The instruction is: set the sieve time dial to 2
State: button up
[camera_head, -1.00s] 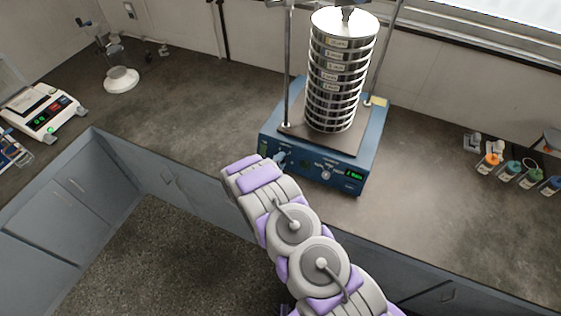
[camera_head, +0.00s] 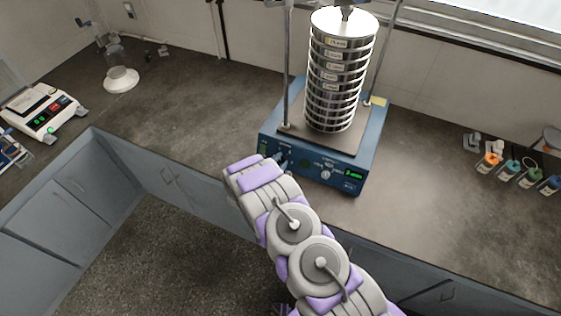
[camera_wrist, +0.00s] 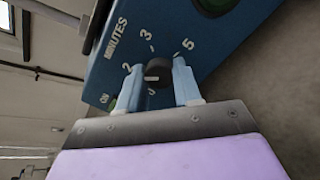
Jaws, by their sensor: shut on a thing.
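The sieve shaker (camera_head: 275,140) is a blue base with a tall stack of metal sieves. In the wrist view its black time dial (camera_wrist: 158,74) sits on the blue panel (camera_wrist: 215,45), with MINUTES and the numbers 2, 3 and 5 around it. My gripper (camera_wrist: 157,72) is shut on the dial, one pale blue finger on each side. The dial's white mark points left, roughly toward the 2; the left finger partly covers that area, so exact alignment is unclear. In the head view my gripper (camera_head: 282,160) is at the left of the shaker's front panel, and the dial is hidden.
A balance (camera_head: 42,112) stands far left, and small bottles (camera_head: 508,170) stand right.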

jog(key=shift+s+a+f, duration=0.15)
jog(key=shift+f, duration=0.1)
jog(key=o, duration=1)
jog(key=shift+a, duration=0.25)
jog(key=shift+o, duration=0.2)
jog(key=shift+d, duration=0.1)
jog(key=shift+d+r, duration=0.1)
jog(key=shift+s+r, duration=0.1)
jog(key=shift+s, duration=0.1)
jog(key=v, duration=1.6)
jog(key=shift+s+a, duration=0.3)
jog(key=shift+a, duration=0.1)
